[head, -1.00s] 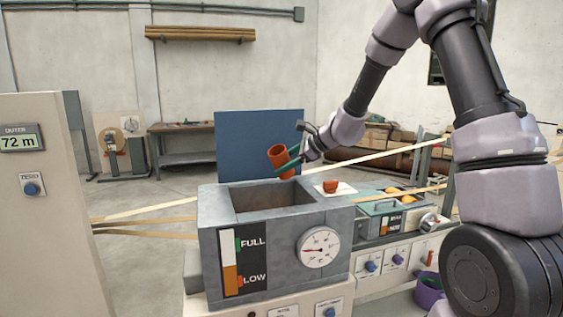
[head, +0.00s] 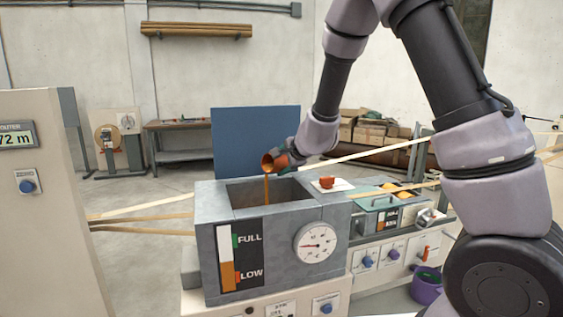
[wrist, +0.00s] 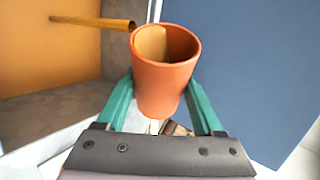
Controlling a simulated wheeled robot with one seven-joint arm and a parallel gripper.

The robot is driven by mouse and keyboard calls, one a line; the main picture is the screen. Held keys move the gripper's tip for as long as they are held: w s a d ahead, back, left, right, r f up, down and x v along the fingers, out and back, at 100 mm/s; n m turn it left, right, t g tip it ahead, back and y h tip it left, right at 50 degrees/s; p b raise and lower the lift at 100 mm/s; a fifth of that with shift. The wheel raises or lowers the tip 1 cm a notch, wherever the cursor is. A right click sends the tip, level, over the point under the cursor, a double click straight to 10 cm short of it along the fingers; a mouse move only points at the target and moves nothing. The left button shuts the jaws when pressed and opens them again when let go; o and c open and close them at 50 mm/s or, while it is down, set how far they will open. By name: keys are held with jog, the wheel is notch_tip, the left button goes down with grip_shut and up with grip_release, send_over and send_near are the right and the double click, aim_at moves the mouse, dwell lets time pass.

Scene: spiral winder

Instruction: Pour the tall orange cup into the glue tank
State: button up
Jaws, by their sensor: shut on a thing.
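The tall orange cup (head: 268,162) is tipped steeply to the left above the open glue tank (head: 222,232). An amber stream (head: 266,190) falls from its lip into the tank opening. My gripper (head: 284,162) is shut on the cup, one finger on each side. In the wrist view the orange cup (wrist: 165,85) sits between the green fingers of my gripper (wrist: 160,105), with amber liquid inside and a stream (wrist: 95,22) leaving its rim. The tank's level strip (head: 227,260) shows amber in its lower part, between the LOW and FULL marks.
A round dial (head: 315,243) is on the tank's front. Pale strips (head: 390,150) run past the tank. A blue panel (head: 255,140) stands behind, and a purple bucket (head: 427,287) is at lower right.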

jog(key=shift+s+a+f+n+t+h, duration=0.2)
jog(key=shift+s+a+n+t+h, duration=0.15)
jog(key=shift+n+t+h, duration=0.25)
jog(key=shift+r+t, duration=0.25)
jog(key=shift+t, duration=0.15)
jog(key=shift+a+n, duration=0.1)
jog(key=shift+n, duration=0.2)
dwell(0.4)
jog(key=shift+s, duration=0.15)
jog(key=shift+s+a+r+n+t, duration=0.2)
jog(key=shift+n+t, duration=0.1)
jog(key=shift+n, duration=0.1)
jog(key=shift+d+r, duration=0.1)
jog(key=shift+r, duration=0.15)
dwell(2.8)
